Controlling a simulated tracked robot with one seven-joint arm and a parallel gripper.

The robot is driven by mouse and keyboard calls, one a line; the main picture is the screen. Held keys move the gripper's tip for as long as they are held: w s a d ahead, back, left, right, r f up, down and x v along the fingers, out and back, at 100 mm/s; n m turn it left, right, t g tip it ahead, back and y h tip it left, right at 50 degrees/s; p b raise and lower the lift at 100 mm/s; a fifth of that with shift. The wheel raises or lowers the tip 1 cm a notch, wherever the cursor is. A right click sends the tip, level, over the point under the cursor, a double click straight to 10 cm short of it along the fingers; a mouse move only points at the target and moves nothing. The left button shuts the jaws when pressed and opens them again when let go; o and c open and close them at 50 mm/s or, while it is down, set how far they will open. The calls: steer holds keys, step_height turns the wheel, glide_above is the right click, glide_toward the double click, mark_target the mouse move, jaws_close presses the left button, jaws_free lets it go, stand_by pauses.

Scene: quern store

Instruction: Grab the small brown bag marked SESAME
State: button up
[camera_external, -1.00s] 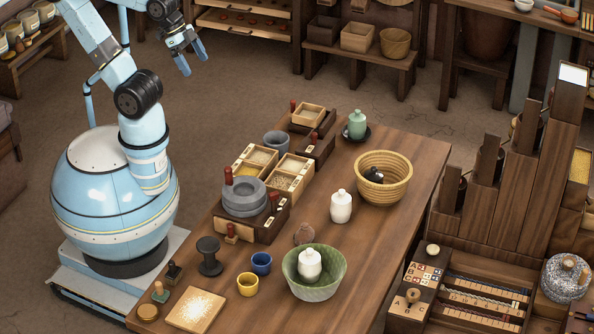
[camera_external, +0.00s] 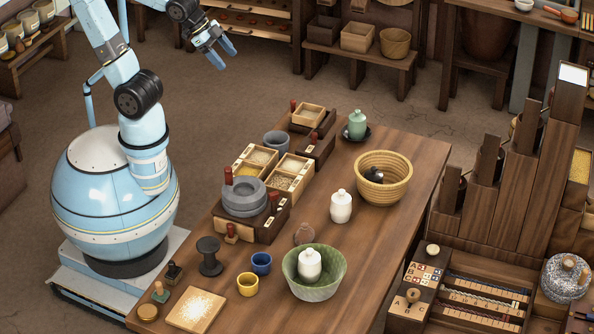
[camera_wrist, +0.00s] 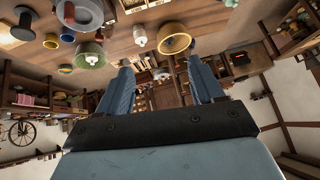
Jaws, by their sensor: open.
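I cannot make out a bag marked SESAME for certain in either view.
The wooden table (camera_external: 385,225) holds a green bowl (camera_external: 327,289) with a white jar in it, another white jar (camera_external: 341,206), a yellow basket (camera_external: 397,188), a grey quern (camera_external: 244,203) and grain boxes. A blue cup (camera_external: 261,263) and yellow cup (camera_external: 247,284) stand near the front.

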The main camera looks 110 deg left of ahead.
steer(key=w+a+f+m+t+h, duration=0.15)
steer(key=w+m+t, duration=0.35)
steer(key=w, duration=2.2)
steer(key=w+d+f+m+h, duration=0.4)
steer(key=w+f+m+h, duration=0.1)
steer(key=w+f, duration=0.55)
steer(key=m+g+h, duration=0.5)
steer(key=g+h, duration=0.3)
steer(key=g, duration=0.1)
glide_toward(303, 233)
steer(key=x, duration=0.4)
steer(key=shift+w+d+f, duration=0.2)
steer(key=shift+f, duration=0.1)
steer(key=shift+r+x, duration=0.2)
steer(key=shift+x, duration=1.1)
steer(key=shift+r+x, duration=0.2)
steer(key=shift+x, duration=1.1)
steer(key=shift+s+d, duration=0.15)
steer(key=c, duration=1.1)
